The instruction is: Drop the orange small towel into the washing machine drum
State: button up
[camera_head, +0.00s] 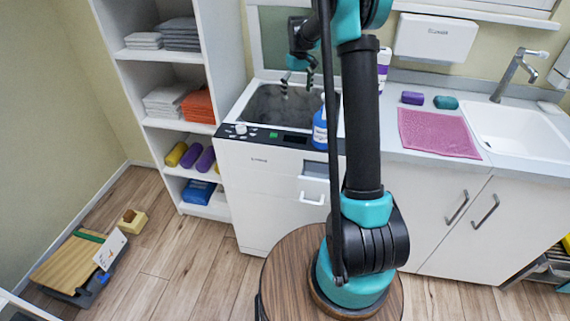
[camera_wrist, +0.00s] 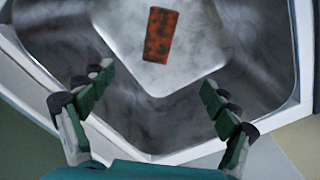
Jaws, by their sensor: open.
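The washing machine (camera_head: 265,190) is a white top-loader with its lid up and its metal drum (camera_head: 262,104) open at the top. My gripper (camera_head: 298,85) is over the drum opening. In the wrist view my gripper (camera_wrist: 155,95) has its fingers spread wide with nothing between them. An orange-red, dark-mottled rectangular piece (camera_wrist: 160,35), which looks like the orange small towel, lies inside the drum (camera_wrist: 120,45), apart from the fingers.
A blue bottle (camera_head: 320,128) stands at the machine's right front edge. Folded orange towels (camera_head: 199,106) lie on the white shelf at left. A pink towel (camera_head: 437,132) lies on the counter beside the sink (camera_head: 520,130). A wooden step device (camera_head: 70,263) is on the floor.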

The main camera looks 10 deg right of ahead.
notch_tip(320, 180, up, 10)
jog(key=shift+r, duration=0.2)
jog(key=shift+s, duration=0.1)
dwell(0.4)
